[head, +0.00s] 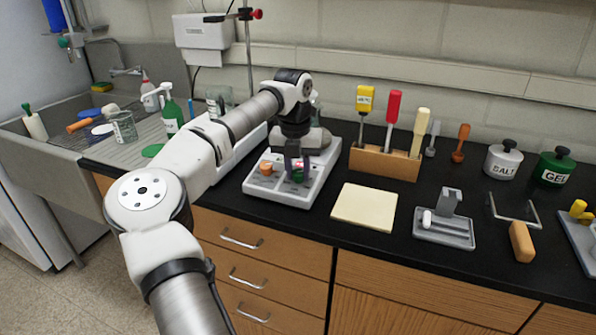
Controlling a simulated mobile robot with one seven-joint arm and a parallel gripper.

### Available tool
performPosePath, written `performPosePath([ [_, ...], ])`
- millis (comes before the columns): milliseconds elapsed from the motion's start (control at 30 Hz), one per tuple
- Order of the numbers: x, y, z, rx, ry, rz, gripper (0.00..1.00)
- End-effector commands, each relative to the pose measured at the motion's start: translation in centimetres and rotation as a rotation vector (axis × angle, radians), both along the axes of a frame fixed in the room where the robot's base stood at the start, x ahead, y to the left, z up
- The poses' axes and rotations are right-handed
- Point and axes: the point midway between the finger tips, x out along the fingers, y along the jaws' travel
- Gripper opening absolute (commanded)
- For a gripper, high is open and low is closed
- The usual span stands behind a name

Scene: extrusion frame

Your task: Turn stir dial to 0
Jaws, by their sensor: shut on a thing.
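A white hotplate-stirrer unit (277,193) stands on the black counter, left of the middle in the head view. An orange dial (266,168) sits on the left of its front panel. My gripper (297,173) points down from above and is shut on this right-hand dial. The dial's labels, pointer and setting are too small or hidden to read, so I cannot tell its angle. My gripper and wrist hide part of the unit's top.
A cream square pad (364,207) lies right of the unit. A wooden block (384,163) with several handled tools stands behind it. A grey stand (443,230) and two jars sit further right. A sink (50,150) is at the left.

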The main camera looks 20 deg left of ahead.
Motion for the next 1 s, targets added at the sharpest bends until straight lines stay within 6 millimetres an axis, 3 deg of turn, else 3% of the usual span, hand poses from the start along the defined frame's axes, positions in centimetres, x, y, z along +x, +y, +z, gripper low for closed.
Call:
performPosePath([
  [733, 0.11, 0.05, 0.21, -0.018, -0.006, 0.089, 0.04],
  [767, 0.11, 0.04, 0.21, -0.018, -0.006, 0.089, 0.29],
  [900, 0.09, 0.04, 0.15, -0.019, -0.004, 0.088, 0.47],
  [1000, 0.06, 0.03, 0.11, -0.019, -0.003, 0.088, 0.48],
])
